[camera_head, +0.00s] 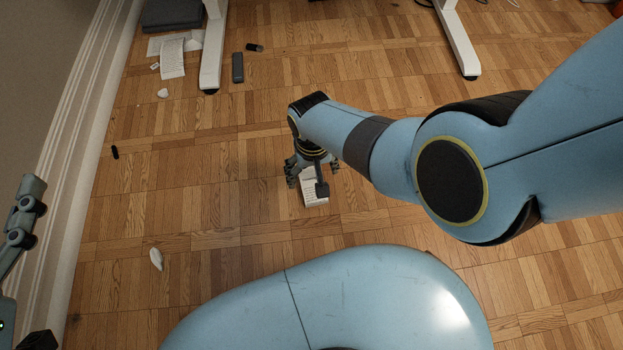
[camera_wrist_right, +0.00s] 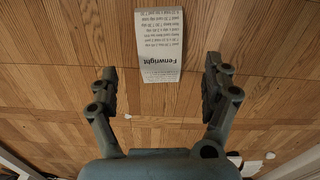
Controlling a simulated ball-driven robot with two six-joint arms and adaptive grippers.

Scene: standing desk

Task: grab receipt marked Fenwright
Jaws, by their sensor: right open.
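The receipt marked Fenwright (camera_head: 315,195) is a white printed slip on the wood floor, partly hidden by my right gripper in the head view. In the right wrist view the receipt (camera_wrist_right: 158,45) lies with its text upside down, and "Fenwright" reads in bold near its lower end. My right gripper (camera_head: 313,172) is over the slip. In the wrist view the gripper (camera_wrist_right: 160,80) is open and empty, its fingers apart on either side of the slip's lower end. My left gripper (camera_head: 28,205) shows only partly at the left edge; its opening cannot be judged.
White desk legs stand at the left (camera_head: 213,50) and right (camera_head: 457,40). Other printed paper (camera_head: 172,58) lies at the back left, near a dark grey block (camera_head: 238,67). A white scrap (camera_head: 156,258) lies at the front left. The floor around the receipt is clear.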

